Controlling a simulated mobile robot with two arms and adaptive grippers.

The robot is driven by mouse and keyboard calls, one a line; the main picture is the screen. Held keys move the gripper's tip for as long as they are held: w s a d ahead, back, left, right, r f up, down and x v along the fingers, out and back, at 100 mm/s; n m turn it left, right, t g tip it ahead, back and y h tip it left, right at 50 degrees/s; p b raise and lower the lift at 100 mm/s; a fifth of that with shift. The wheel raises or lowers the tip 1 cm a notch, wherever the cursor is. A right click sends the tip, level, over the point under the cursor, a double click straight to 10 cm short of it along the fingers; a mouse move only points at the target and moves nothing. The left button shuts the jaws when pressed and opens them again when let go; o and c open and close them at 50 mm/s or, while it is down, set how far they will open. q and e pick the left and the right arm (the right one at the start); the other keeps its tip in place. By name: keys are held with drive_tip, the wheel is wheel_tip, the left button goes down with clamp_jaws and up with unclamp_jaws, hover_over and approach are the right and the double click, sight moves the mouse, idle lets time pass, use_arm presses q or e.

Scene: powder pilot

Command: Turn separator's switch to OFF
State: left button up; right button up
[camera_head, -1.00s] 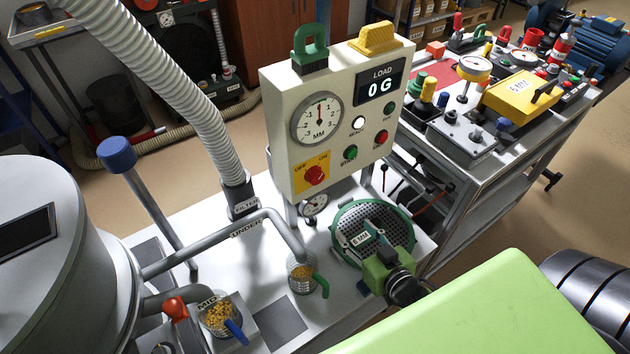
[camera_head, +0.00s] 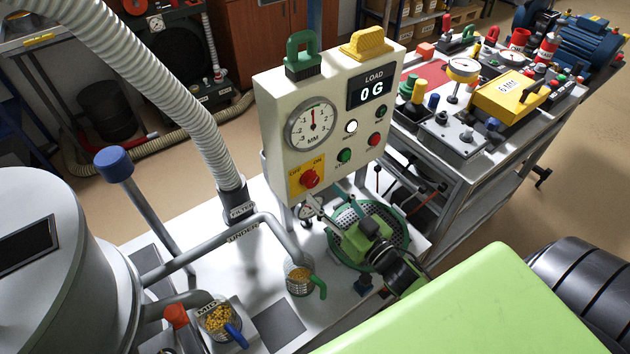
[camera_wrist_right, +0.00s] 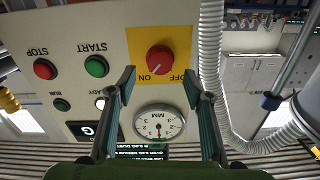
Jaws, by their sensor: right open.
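The switch is a red round knob (camera_head: 309,179) on a yellow plate at the lower left of the pale control panel (camera_head: 275,120). The plate reads OFF at left and ON at right. In the right wrist view, turned upside down, the knob (camera_wrist_right: 160,57) shows a pale mark toward ON. My right gripper (camera_head: 315,207) is open and empty, its fingertips just below the knob in the head view. In the wrist view its two fingers (camera_wrist_right: 158,88) stand on either side of the knob, seemingly short of it. My left gripper is not in view.
Beside the plate are green START and red STOP buttons (camera_wrist_right: 43,69). A dial gauge (camera_head: 313,126) sits above the switch. Below are a green-rimmed sieve (camera_head: 398,222) and a cup (camera_head: 299,278). A ribbed hose (camera_head: 180,105) runs left of the panel.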

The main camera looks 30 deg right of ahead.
sight(313, 183)
drive_tip(key=shift+w+a+p, duration=0.2)
drive_tip(key=shift+w, duration=1.15)
drive_tip(key=shift+w+a+p, duration=0.15)
drive_tip(key=shift+w+a, duration=0.05)
drive_tip(key=shift+w, duration=1.15)
drive_tip(key=shift+c, duration=0.5)
drive_tip(key=c, duration=1)
